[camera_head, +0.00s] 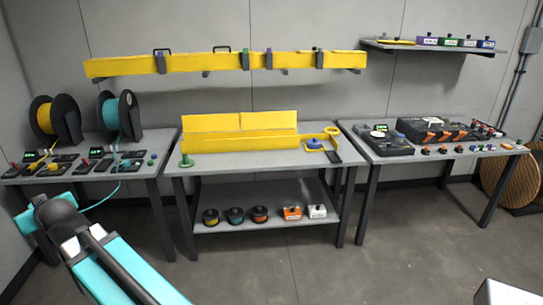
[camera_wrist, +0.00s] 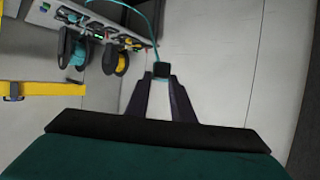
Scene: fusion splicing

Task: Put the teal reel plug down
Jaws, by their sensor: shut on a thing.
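My gripper (camera_wrist: 161,78) is shut on the teal reel plug (camera_wrist: 161,69), a small dark block between the fingertips in the wrist view. A thin teal cable (camera_wrist: 152,32) runs from the plug toward the left table. The plug is held up, apart from any surface. The teal reel (camera_head: 121,115) stands on the left table (camera_head: 148,168) in the head view, and the reel also shows in the wrist view (camera_wrist: 78,52). In the head view my arm covers the lower left, and the plug and fingertips cannot be made out there.
A yellow reel (camera_head: 45,119) stands left of the teal one. Several small devices and plugs crowd the left table's front. The middle table (camera_head: 250,163) holds a yellow trough (camera_head: 235,140) and a green cone-like piece (camera_head: 186,160). The floor before the tables is clear.

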